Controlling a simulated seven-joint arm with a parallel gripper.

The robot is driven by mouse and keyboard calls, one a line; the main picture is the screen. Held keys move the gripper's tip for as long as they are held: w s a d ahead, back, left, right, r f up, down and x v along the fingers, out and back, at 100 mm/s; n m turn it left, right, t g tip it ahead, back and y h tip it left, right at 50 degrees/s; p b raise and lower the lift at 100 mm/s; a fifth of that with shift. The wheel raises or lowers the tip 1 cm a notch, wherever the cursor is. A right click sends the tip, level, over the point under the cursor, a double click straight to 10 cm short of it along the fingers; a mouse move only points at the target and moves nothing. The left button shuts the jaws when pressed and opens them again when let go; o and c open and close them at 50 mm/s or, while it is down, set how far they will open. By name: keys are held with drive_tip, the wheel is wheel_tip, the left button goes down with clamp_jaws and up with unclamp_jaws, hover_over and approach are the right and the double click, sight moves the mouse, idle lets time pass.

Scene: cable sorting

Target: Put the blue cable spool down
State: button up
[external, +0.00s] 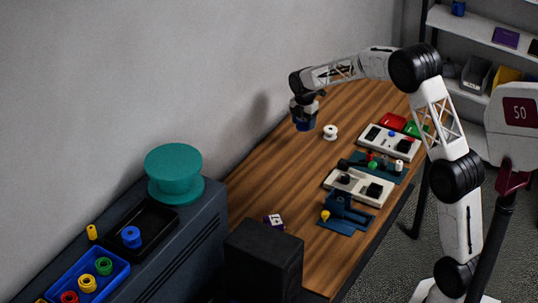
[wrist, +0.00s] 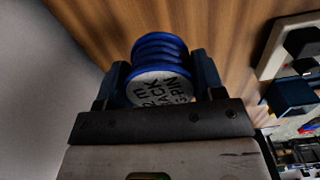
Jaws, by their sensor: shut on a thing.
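My gripper (external: 303,112) is at the far end of the wooden table, near the wall, pointing down. It is shut on the blue cable spool (wrist: 160,52), whose blue ribs and white lettered end show between the two fingers in the wrist view. In the external view the held spool (external: 305,125) is a small dark blue shape under the gripper. I cannot tell how far it is above the table (external: 262,187). A second blue spool (external: 131,236) lies in a black tray (external: 160,216) on the dark cabinet.
A white spool (external: 330,132) stands to the right of my gripper. Boards with small devices (external: 388,142) line the table's right side, with red and green trays behind. A blue bin (external: 119,272) holds coloured spools, near a teal drum (external: 173,172). The table's left strip is mostly clear.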

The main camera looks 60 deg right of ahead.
drive_tip(key=shift+a, duration=0.15)
drive_tip(key=shift+s+a, duration=0.3)
drive_tip(key=shift+a, duration=0.2)
drive_tip(key=shift+m, duration=0.6)
drive_tip(key=s+a+f, duration=0.1)
drive_tip(key=s+a, duration=0.3)
drive_tip(key=a, duration=0.1)
drive_tip(key=s+a+f, duration=0.2)
drive_tip(key=s+a, duration=0.2)
drive_tip(key=a, duration=0.1)
drive_tip(key=s+a+f, duration=0.1)
drive_tip(key=s+a, duration=0.3)
drive_tip(key=a, duration=0.2)
drive_tip(key=shift+a+f, duration=0.1)
drive_tip(key=shift+f, duration=0.05)
drive_tip(key=shift+s+a+f, duration=0.2)
drive_tip(key=shift+s+a, duration=0.2)
drive_tip(key=shift+a, duration=0.1)
drive_tip(key=shift+w, duration=0.1)
hover_over(280, 166)
drive_tip(key=shift+f, duration=0.75)
drive_tip(key=shift+f, duration=1.75)
